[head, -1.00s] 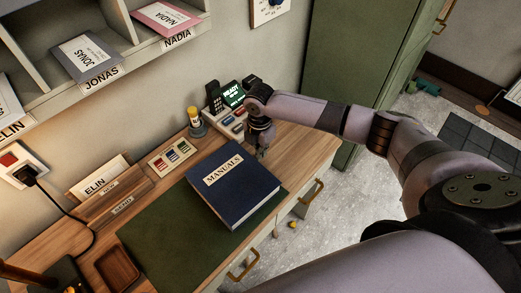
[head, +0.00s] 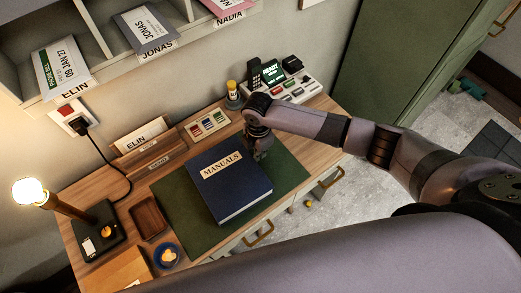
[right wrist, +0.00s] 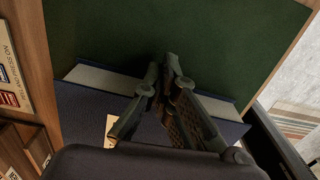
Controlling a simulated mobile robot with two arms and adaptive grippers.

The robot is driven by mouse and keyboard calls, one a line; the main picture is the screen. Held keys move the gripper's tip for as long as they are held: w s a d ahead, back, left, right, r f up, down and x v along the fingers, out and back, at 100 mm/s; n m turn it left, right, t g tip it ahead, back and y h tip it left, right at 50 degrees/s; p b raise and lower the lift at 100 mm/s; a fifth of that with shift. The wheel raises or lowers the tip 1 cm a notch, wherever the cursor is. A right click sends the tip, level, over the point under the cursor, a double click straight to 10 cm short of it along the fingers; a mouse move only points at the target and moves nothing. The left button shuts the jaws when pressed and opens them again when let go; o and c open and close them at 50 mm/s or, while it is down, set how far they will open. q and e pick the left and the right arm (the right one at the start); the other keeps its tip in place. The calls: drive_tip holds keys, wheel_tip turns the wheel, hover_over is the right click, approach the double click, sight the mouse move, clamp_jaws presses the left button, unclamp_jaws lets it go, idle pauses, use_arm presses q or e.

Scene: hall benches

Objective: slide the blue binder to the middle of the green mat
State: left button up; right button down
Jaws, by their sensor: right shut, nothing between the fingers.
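The blue binder (head: 237,190), labelled MANUALS, lies flat on the green mat (head: 288,172) on the wooden desk. Green shows on both its left and right sides, and its front edge is near the mat's front edge. My right gripper (head: 257,154) is shut and empty at the binder's right edge, pointing down. In the right wrist view, the closed fingers (right wrist: 170,65) are at the page edge of the binder (right wrist: 75,110), with bare mat (right wrist: 200,35) beyond. I cannot tell whether they touch it. My left gripper is not in view.
A small wooden tray (head: 149,218), a blue cup (head: 167,255) and a lamp (head: 55,205) stand at the left. A letter holder (head: 143,140), a colour-tab card (head: 207,125), a yellow-topped bottle (head: 233,95) and a device panel (head: 285,88) line the back.

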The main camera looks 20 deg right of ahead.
wheel_tip(320, 180, up, 12)
idle(0.5)
